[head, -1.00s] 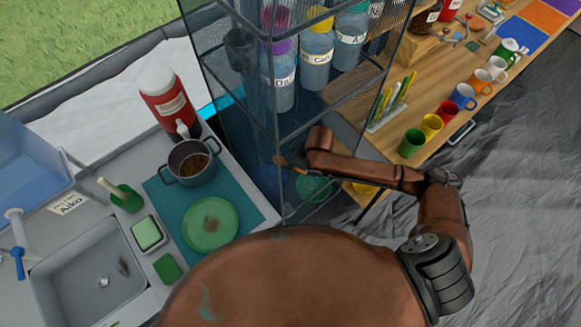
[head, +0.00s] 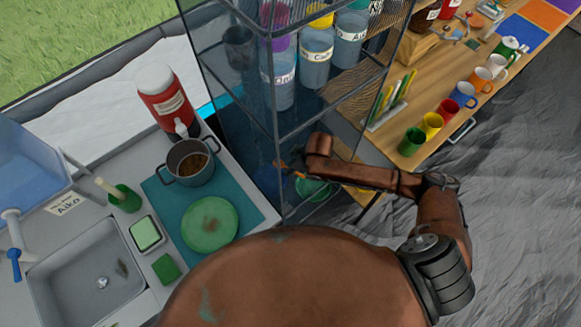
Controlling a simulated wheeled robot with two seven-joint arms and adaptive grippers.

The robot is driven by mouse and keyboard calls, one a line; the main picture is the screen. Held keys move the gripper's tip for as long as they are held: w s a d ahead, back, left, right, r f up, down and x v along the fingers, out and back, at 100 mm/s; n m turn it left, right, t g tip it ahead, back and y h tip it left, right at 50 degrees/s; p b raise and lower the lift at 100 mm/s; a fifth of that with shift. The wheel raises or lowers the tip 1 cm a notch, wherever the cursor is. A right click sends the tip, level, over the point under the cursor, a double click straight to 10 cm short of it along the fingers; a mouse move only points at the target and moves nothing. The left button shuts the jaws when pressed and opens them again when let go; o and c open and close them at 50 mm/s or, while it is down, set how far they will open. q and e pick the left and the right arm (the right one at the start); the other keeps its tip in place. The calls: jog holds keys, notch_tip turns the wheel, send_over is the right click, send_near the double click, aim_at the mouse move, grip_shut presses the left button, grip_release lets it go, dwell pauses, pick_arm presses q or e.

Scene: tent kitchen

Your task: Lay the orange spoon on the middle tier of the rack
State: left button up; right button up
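The rack (head: 277,118) is a tall, dark-framed unit with see-through sides and several tiers, standing at the centre. Labelled bottles (head: 316,57) stand on an upper tier. A blue bowl (head: 268,180) and a green bowl (head: 313,189) show low down in it. My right arm comes in from the right, and its gripper (head: 299,172) is at the rack's lower part, small and partly hidden behind the wrist. An orange spoon (head: 282,165) sticks out from it to the left, and the gripper appears shut on it. My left gripper is not in view.
Left of the rack, a counter holds a pot (head: 189,162), a green plate (head: 210,224), a red dispenser (head: 165,101) and a sink (head: 90,280). Right of it, a wooden table (head: 440,85) carries a plate holder (head: 388,108) and a row of coloured mugs (head: 432,125).

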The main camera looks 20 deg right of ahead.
jog(key=shift+r, duration=0.15)
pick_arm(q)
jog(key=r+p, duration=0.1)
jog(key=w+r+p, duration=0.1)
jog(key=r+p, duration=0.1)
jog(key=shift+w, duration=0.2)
pick_arm(e)
jog(key=v, duration=1.2)
